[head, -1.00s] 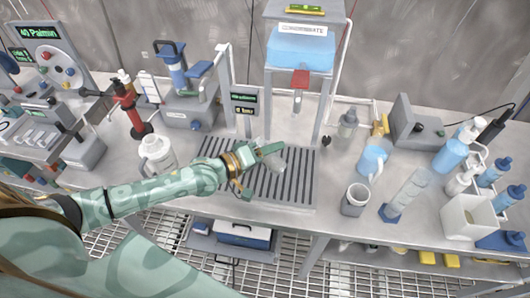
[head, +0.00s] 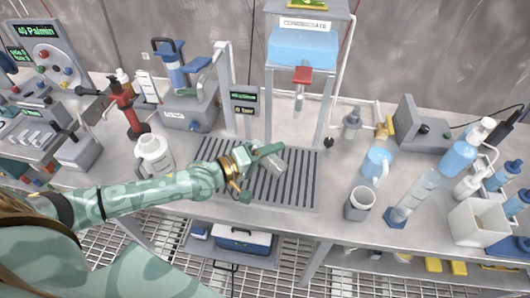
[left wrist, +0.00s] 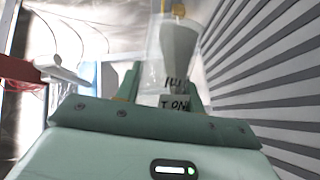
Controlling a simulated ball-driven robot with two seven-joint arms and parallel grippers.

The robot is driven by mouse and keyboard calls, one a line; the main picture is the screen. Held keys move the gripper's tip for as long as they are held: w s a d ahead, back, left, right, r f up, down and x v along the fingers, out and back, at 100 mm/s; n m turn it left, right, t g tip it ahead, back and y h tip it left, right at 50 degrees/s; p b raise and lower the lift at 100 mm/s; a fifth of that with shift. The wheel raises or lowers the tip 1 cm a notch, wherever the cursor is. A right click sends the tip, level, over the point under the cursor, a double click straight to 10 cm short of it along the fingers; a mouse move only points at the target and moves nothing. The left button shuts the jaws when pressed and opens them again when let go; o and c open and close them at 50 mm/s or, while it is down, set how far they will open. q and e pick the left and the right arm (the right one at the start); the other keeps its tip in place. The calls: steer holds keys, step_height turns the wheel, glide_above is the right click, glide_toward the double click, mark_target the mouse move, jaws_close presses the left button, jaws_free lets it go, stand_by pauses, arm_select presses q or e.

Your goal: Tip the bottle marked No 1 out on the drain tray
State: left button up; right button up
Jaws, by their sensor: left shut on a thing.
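My left gripper (head: 262,162) is over the slatted drain tray (head: 300,192) in the middle of the bench. It is shut on a small, pale, see-through bottle (head: 278,160), partly hidden by the fingers in the head view. In the left wrist view the bottle (left wrist: 178,60) is between the fingers, with pale contents in it and an orange-yellow part at its far end. Its black lettering appears upside down there and seems to read No 1. The bottle is tilted above the tray slats; I cannot see any liquid running out. My right gripper is not in view.
A stand with a blue tank (head: 302,48) and red tap (head: 302,76) rises behind the tray. A white jug (head: 155,155) stands left.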

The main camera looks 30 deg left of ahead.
arm_select(q)
steer(key=shift+a+f+n+b, duration=0.1)
steer(key=shift+f+n+b, duration=0.25)
steer(key=shift+b, duration=0.5)
steer(key=shift+a+f+n+t+h+b, duration=0.1)
steer(key=shift+f+n+t+h+b, duration=0.15)
steer(key=shift+n+b, duration=0.6)
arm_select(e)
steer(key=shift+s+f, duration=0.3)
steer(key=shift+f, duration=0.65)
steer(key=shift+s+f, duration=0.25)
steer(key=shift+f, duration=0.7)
arm_select(q)
steer(key=shift+a+b, duration=0.1)
steer(key=shift+b, duration=0.6)
steer(key=shift+w+a+n+t+h+b, duration=0.1)
steer(key=shift+n+t+h+b, duration=0.15)
steer(key=shift+n+b, duration=0.35)
steer(key=shift+r+n, duration=0.1)
steer(key=shift+n, duration=0.3)
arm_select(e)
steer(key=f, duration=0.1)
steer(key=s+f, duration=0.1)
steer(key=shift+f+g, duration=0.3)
arm_select(q)
steer(key=shift+a+r+n+t+b, duration=0.1)
steer(key=shift+a+n+t+b, duration=0.15)
steer(key=shift+b, duration=0.2)
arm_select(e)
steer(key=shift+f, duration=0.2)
